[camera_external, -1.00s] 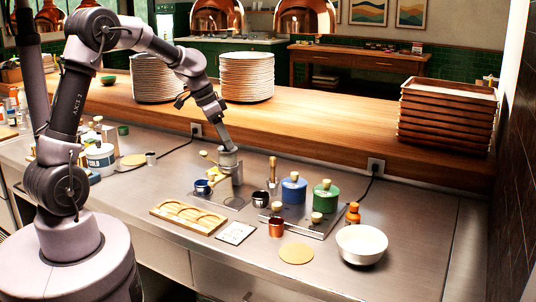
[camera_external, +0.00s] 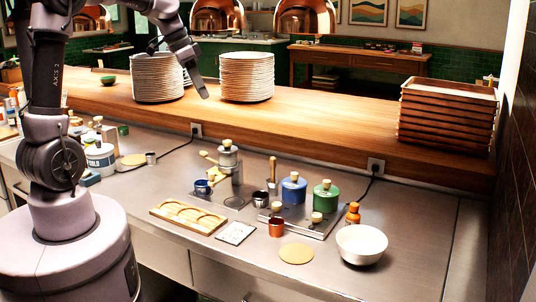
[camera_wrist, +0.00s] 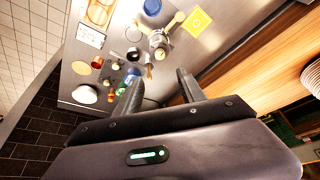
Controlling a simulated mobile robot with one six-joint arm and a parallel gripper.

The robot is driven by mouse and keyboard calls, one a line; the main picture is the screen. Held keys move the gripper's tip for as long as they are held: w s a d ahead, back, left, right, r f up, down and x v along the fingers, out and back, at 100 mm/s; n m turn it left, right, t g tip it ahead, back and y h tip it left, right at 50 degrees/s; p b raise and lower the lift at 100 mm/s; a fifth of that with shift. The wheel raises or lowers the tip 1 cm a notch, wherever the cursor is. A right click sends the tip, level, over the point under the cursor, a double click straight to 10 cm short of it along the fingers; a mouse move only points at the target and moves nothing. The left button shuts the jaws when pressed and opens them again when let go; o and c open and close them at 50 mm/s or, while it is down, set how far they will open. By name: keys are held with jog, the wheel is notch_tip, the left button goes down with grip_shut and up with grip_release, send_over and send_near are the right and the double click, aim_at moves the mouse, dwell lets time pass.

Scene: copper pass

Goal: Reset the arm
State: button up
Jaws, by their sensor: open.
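My gripper (camera_external: 204,92) is raised above the counter, in front of the wooden shelf and near the plate stacks. In the wrist view its two fingers (camera_wrist: 158,88) are spread apart with nothing between them. The arm is lifted clear of the grinder-like metal device (camera_external: 229,160), which stands upright on the steel counter (camera_external: 400,205). That device also shows beyond the fingers in the wrist view (camera_wrist: 158,42).
Plate stacks (camera_external: 247,78) (camera_external: 157,80) stand on the wooden shelf (camera_external: 330,118), with stacked trays (camera_external: 447,118) at right. On the counter are a blue canister (camera_external: 293,190), a green canister (camera_external: 325,198), a copper cup (camera_external: 276,227), a white bowl (camera_external: 361,245) and a wooden tray (camera_external: 187,217). Copper lamps (camera_external: 305,18) hang above.

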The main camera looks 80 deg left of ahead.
jog(key=s+d+f+m+b, duration=0.2)
jog(key=s+d+b, duration=0.1)
jog(key=d, duration=1.1)
jog(key=s+d+f+m+t+y+b, duration=0.1)
jog(key=s+d+f+m+b, duration=0.1)
jog(key=s+d+f, duration=0.5)
jog(key=s+d+m, duration=0.1)
jog(key=s+d, duration=0.2)
jog(key=d, duration=0.1)
jog(key=shift+d+f+y+b, duration=0.15)
jog(key=shift+y+b, duration=0.15)
dwell(1.9)
